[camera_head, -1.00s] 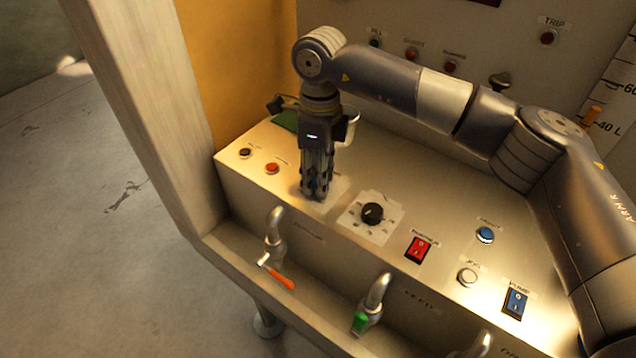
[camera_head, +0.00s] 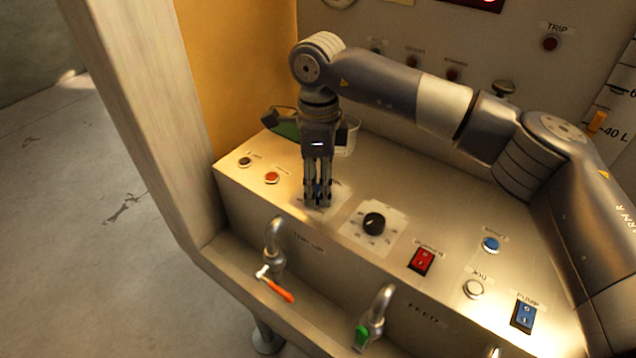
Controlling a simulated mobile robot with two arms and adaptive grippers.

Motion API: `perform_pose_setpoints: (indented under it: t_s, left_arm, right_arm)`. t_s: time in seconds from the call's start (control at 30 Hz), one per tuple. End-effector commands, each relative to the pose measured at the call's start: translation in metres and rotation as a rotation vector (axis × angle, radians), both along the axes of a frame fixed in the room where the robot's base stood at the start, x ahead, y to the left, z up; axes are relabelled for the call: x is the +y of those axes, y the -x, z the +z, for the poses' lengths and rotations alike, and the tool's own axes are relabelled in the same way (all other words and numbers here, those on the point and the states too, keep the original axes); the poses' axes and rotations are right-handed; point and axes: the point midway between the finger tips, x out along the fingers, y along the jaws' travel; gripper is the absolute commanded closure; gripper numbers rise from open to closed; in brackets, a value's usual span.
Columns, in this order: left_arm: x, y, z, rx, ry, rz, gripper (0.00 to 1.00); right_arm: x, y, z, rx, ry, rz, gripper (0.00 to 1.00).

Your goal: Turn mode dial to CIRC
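A black round dial (camera_head: 374,223) sits on a pale marked plate (camera_head: 394,240) on the sloped metal panel; its lettering is too small to read. My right gripper (camera_head: 317,203) points down at the panel to the left of this dial. Its fingers are close together over another pale plate (camera_head: 337,193). Something small and dark with a hint of blue shows between the fingers, mostly hidden; I cannot tell if it is a dial or whether the fingers grip it. My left gripper is not in view.
A red button (camera_head: 272,178) and a dark button (camera_head: 245,161) lie left of the gripper. A red rocker switch (camera_head: 421,261), blue button (camera_head: 491,244), white button (camera_head: 473,288) and blue pump switch (camera_head: 523,314) lie to the right. Taps with an orange-red lever (camera_head: 277,287) and green lever (camera_head: 362,338) stand in front.

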Motion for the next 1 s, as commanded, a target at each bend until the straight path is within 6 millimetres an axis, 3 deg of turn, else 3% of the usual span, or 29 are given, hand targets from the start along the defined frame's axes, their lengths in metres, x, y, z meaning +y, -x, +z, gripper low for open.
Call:
perform_pose_setpoints:
  t_s: [0.03,0.1,0.53,1.0]
  left_arm:
    - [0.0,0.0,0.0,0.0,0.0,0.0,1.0]
    - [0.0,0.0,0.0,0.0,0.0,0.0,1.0]
    - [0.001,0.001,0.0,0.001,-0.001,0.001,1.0]
    - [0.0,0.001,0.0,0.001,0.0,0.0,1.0]
  right_arm:
    - [0.0,0.0,0.0,-0.001,0.0,0.001,0.59]
    - [0.0,0.0,0.0,-0.001,0.0,0.001,0.48]
    - [0.0,-0.001,0.009,-0.003,-0.002,-0.001,0.48]
    - [0.0,-0.007,0.099,-0.003,-0.001,-0.001,0.48]
